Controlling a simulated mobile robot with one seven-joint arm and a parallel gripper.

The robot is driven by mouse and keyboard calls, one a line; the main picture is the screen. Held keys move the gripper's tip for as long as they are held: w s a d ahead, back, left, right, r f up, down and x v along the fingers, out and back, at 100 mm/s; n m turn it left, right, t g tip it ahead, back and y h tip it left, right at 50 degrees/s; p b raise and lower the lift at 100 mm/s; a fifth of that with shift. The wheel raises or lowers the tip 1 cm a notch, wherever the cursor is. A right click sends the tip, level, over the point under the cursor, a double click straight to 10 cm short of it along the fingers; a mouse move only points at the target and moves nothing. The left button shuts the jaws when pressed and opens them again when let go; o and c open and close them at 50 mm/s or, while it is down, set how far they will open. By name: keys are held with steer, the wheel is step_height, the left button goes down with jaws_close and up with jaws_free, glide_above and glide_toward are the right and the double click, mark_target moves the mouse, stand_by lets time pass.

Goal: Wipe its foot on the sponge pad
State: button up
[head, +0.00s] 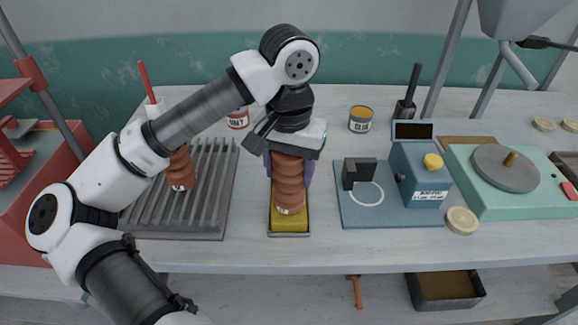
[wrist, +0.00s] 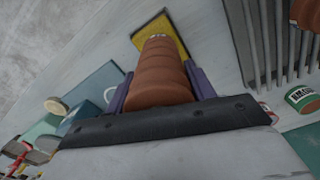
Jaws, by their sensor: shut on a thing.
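My gripper (head: 288,158) is shut on a ribbed terracotta clay piece (head: 289,185), with a purple finger on each side of it. The piece hangs upright, its lower end over the yellow sponge pad (head: 291,223) in a dark tray. I cannot tell whether its foot touches the pad. In the wrist view the clay piece (wrist: 160,72) runs from between the purple fingers towards the yellow pad (wrist: 172,37).
A grey ribbed rack (head: 213,190) with another terracotta piece (head: 181,170) stands to the left. A blue board with a blue device (head: 420,178) is to the right, then a green wheel unit (head: 500,205). Cans (head: 361,119) stand behind.

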steer(key=shift+f+b, duration=0.6)
steer(key=shift+b, duration=0.05)
stand_by(0.5)
steer(key=shift+w, duration=0.1)
stand_by(0.3)
steer(key=shift+w+b, duration=0.55)
steer(key=shift+w, duration=3.3)
steer(key=shift+s+b, duration=1.15)
steer(key=shift+s, duration=2.85)
steer(key=shift+w, duration=0.1)
steer(key=shift+w, duration=3.95)
steer(key=shift+s, duration=0.1)
steer(key=shift+s+b, duration=0.8)
steer(key=shift+s, duration=3.05)
